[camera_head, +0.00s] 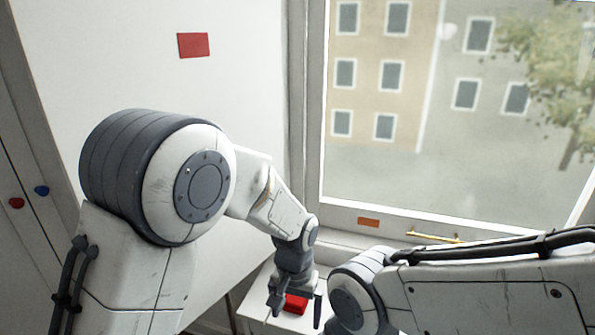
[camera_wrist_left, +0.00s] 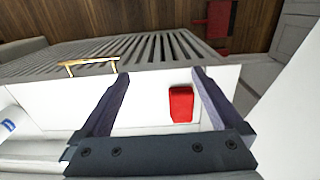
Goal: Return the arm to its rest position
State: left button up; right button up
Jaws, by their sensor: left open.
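My left arm reaches in from the left in the head view, bent down towards a white surface (camera_head: 258,318) below the window. My left gripper (camera_head: 293,306) is at its end, with its two fingers spread apart. A red block (camera_head: 296,302) shows by the fingers, partly covered by them. In the left wrist view the open fingers (camera_wrist_left: 160,76) have the red block (camera_wrist_left: 181,104) between them in the picture, nearer the right finger. The block appears to rest on the white surface, and nothing is gripped. My right arm comes in from the right; its gripper is not visible.
The window (camera_head: 460,110) has a gold handle (camera_head: 434,237) on its lower frame. A red rectangle (camera_head: 193,45) is on the white wall. In the wrist view are a slatted white unit (camera_wrist_left: 165,47), a gold handle (camera_wrist_left: 88,63), a red item (camera_wrist_left: 218,20) and wooden floor (camera_wrist_left: 120,18).

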pick_arm(q)
jog(key=s+a+r+n+t, duration=0.1)
jog(key=s+a+r+n, duration=0.15)
jog(key=a, duration=0.65)
jog(key=s+a+r+n+t, duration=0.15)
jog(key=s+a, duration=0.25)
jog(key=a, duration=0.5)
jog(key=s+d+r+m+g+p, duration=0.1)
jog(key=s+d+r+m+p, duration=0.1)
jog(key=s+d+r+m, duration=0.2)
jog(key=s+d+r+m+g+h+p, duration=0.1)
jog(key=s+d+r+m, duration=0.2)
jog(key=s+d, duration=0.6)
jog(key=shift+s+d+r+m+p, duration=0.25)
jog(key=shift+d+r+m+p, duration=0.15)
jog(key=shift+r, duration=0.5)
